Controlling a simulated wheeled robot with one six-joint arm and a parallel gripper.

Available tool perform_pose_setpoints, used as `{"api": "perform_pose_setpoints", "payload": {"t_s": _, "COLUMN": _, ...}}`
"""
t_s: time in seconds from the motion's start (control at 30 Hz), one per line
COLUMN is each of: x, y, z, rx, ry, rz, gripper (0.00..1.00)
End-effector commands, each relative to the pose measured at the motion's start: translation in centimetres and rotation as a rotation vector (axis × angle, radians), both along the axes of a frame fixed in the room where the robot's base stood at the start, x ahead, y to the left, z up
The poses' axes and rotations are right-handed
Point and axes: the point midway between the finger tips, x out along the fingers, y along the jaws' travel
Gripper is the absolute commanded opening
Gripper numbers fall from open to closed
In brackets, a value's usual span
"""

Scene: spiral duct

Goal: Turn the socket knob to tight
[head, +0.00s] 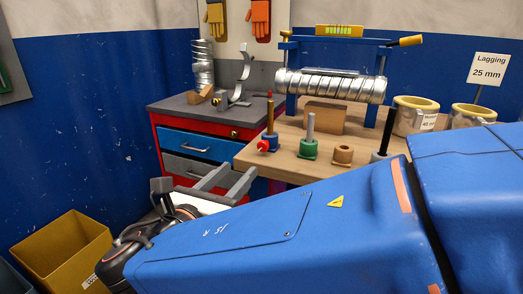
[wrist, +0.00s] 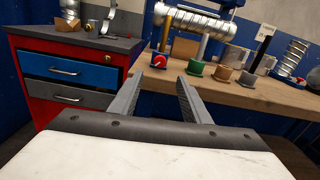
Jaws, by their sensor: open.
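A red knob (head: 263,146) sits on the left side of a blue socket (head: 271,139) at the left front of the wooden bench. A brass-coloured peg (head: 270,115) stands upright in this socket. In the wrist view the red knob (wrist: 159,61) shows just beyond the fingertips, near the middle. My gripper (head: 232,174) is open and empty, in front of the bench and apart from the knob. Both fingers also show in the wrist view (wrist: 161,77). I cannot read how tight the knob is.
A green socket (head: 308,148) with a grey peg and an empty copper-coloured socket (head: 343,155) stand to the right. A spiral duct (head: 330,86) lies across blue supports behind. A red cabinet (head: 160,148) with drawers is left of the bench. A yellow bin (head: 62,252) stands at lower left.

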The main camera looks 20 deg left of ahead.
Motion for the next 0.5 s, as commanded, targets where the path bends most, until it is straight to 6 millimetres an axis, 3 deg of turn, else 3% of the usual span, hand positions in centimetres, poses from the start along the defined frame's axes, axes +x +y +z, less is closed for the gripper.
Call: {"api": "perform_pose_setpoints", "payload": {"t_s": 0.5, "x": 8.5, "y": -0.7, "z": 0.0, "rx": 0.002, "ry": 0.0, "rz": -0.003, "gripper": 0.43}}
